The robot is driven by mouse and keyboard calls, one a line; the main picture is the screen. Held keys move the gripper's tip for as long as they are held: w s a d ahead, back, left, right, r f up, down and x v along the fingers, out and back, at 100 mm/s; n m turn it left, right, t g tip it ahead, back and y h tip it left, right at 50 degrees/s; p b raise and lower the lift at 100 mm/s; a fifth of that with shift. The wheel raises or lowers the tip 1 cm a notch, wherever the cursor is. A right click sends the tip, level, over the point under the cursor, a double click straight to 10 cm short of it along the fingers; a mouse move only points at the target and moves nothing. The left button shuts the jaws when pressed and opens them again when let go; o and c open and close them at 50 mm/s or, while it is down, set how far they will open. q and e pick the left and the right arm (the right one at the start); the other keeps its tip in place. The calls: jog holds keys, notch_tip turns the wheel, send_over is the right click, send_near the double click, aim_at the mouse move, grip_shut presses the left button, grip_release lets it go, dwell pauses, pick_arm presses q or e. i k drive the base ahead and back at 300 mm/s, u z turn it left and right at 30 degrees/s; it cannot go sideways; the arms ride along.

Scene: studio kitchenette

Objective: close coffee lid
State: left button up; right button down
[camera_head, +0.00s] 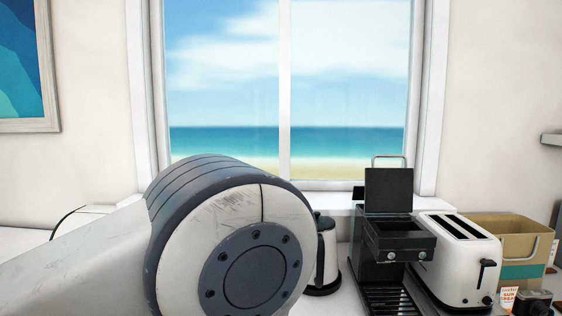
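The black coffee machine (375,250) stands on the counter right of centre, in front of the window. Its lid (389,190) is up, standing roughly upright at the back of the machine top, with a metal loop handle above it. A drip grate shows at the machine's front bottom. A large white and dark grey joint of my own arm fills the lower left and middle of the view. Neither gripper shows in the view.
A white toaster (457,258) stands close to the machine's right side. A beige and teal basket (505,245) and a small camera (533,302) are farther right. A kettle (325,255) stands to the left, partly hidden by my arm. The window sill runs behind.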

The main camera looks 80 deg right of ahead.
aim_at(388, 190)
jog(key=z, duration=3.1)
jog(key=k, duration=1.3)
jog(key=u, duration=0.65)
jog(key=i, duration=1.15)
jog(key=z, duration=0.45)
jog(key=i, duration=0.5)
jog(key=z, duration=0.5)
